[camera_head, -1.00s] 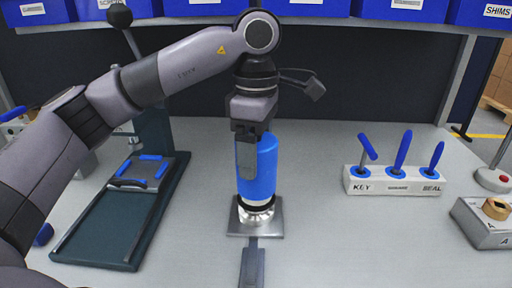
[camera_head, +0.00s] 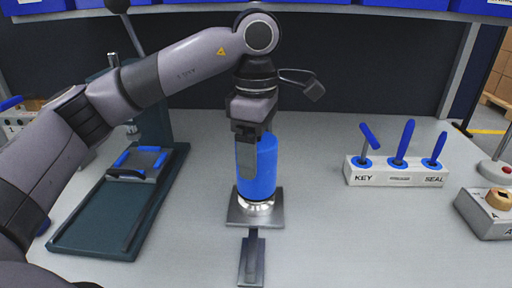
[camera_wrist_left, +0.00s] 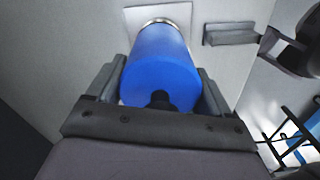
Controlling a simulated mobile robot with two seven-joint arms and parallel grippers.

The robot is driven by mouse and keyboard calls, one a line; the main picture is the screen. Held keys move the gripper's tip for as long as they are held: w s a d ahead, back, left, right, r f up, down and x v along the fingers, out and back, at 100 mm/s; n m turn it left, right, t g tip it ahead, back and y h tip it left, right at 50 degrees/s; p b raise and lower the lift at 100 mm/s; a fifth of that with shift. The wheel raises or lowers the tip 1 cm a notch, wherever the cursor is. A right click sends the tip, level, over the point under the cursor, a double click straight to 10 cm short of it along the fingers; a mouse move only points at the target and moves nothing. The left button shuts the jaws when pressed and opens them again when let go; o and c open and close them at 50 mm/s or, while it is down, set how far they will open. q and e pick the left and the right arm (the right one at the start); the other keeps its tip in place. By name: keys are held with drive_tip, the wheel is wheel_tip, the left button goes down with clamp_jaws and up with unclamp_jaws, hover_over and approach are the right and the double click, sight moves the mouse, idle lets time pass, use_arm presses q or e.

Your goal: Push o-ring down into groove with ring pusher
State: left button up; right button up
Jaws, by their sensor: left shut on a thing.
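My left gripper (camera_head: 252,135) is shut on the blue cylindrical ring pusher (camera_head: 257,170) and holds it upright over the silver round housing (camera_head: 257,209). The housing sits on a grey square plate (camera_head: 235,216). The pusher's lower end is at the housing's top and appears to touch it. The o-ring and groove are hidden at that joint. In the left wrist view, the fingers (camera_wrist_left: 159,90) flank the pusher (camera_wrist_left: 160,65), and a bright metal rim shows beyond it. My right gripper is not in view.
A grey clamp-like piece (camera_head: 252,258) lies in front of the plate. A white rack (camera_head: 392,177) with blue-handled tools stands at right, beside a grey block (camera_head: 488,212) with a brass-coloured part. A green press stand (camera_head: 100,220) is at left. The table between is clear.

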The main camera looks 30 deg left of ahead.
use_arm(q)
drive_tip(key=shift+f+b, duration=0.55)
drive_tip(key=shift+f, duration=0.3)
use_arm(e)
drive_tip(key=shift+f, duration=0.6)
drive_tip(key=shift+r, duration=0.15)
use_arm(q)
drive_tip(key=shift+s+f, duration=0.1)
drive_tip(key=shift+r+p, duration=3.6)
drive_tip(key=shift+r, duration=1)
drive_tip(key=shift+r+p, duration=1.25)
drive_tip(key=shift+r, duration=0.3)
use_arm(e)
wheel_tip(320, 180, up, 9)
